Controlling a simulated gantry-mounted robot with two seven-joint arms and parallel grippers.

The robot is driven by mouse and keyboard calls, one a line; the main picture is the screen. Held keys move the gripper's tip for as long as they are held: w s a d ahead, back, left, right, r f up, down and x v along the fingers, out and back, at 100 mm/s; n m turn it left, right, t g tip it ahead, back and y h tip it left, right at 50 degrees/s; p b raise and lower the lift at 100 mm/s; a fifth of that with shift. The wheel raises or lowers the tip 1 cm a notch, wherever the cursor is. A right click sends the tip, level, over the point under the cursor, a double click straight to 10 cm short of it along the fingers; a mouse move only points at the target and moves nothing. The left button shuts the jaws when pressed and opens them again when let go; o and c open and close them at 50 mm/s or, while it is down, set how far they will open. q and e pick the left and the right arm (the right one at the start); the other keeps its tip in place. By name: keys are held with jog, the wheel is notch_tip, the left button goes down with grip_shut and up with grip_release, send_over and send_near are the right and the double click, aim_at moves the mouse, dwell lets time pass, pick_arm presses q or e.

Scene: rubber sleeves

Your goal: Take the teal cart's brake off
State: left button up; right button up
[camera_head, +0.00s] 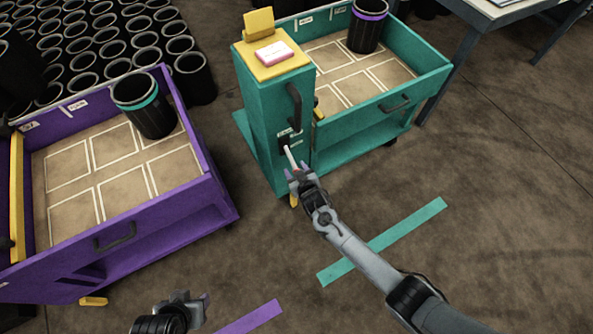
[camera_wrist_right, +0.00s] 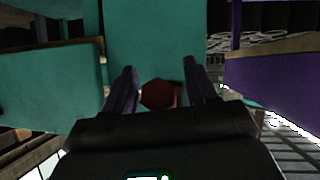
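The teal cart (camera_head: 262,113) stands at the top centre in the head view. A pale lever (camera_head: 290,157) sticks out of a dark slot low on its tall end column. My right gripper (camera_head: 297,174) is at the lever's lower end. In the right wrist view a dark red knob (camera_wrist_right: 158,94) lies between the two spread fingers, in front of the teal panel (camera_wrist_right: 150,35); small gaps seem to show beside it. My left gripper (camera_head: 193,299) is low in the head view, away from the carts; its finger opening is unclear.
A purple cart (camera_head: 222,200) with a teal-banded black sleeve (camera_head: 143,105) stands at left. The teal cart holds a purple-banded sleeve (camera_head: 367,27). A teal floor strip (camera_head: 385,240) and purple strip (camera_head: 250,318) mark open floor. A table (camera_head: 497,15) stands top right.

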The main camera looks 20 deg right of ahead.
jog(key=shift+s+r+p, duration=0.35)
jog(key=shift+s, duration=0.05)
jog(key=p+v, duration=0.5)
jog(key=v, duration=0.5)
jog(key=shift+f, duration=0.15)
